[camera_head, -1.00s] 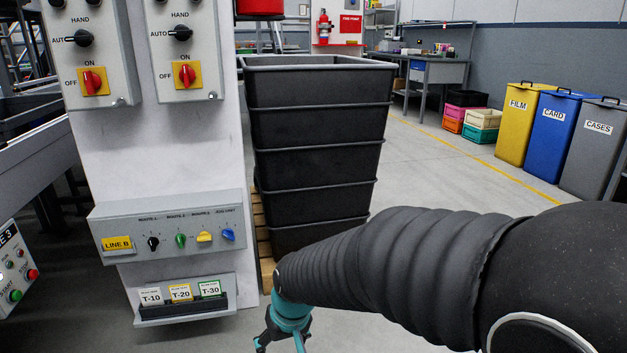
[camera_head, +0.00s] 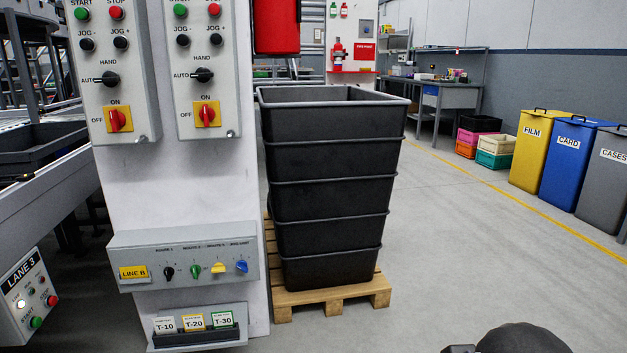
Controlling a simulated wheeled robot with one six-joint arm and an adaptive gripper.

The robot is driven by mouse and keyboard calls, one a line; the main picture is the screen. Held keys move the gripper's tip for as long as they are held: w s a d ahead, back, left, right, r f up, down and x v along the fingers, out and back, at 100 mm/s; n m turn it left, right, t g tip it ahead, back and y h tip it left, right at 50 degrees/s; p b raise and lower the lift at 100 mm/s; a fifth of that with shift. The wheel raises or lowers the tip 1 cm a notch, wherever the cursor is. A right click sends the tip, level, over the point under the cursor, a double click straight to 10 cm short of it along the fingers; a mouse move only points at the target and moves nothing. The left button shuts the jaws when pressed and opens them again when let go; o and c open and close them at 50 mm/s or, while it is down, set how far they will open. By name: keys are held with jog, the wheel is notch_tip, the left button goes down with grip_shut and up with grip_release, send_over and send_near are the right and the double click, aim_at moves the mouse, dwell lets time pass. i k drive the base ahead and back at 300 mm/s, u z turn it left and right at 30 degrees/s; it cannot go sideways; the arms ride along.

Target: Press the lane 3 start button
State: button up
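The LANE 3 control box (camera_head: 25,297) is at the lower left edge, a pale sloped box with a black label. Its green button (camera_head: 36,322) is low on the face, and the START lettering is hard to read now. A red button (camera_head: 52,300) sits above it to the right. A small white round light (camera_head: 20,303) is at the left of the face. My gripper is out of view. Only a dark rounded part of my arm (camera_head: 522,341) shows at the bottom right, far from the box.
A white pillar carries two START/STOP panels (camera_head: 120,75) (camera_head: 205,70) and the LINE B panel (camera_head: 190,262). A conveyor (camera_head: 50,190) is above the box. Stacked black crates (camera_head: 325,205) stand on a pallet (camera_head: 335,295).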

aim_at(37, 323)
jog(key=u, duration=2)
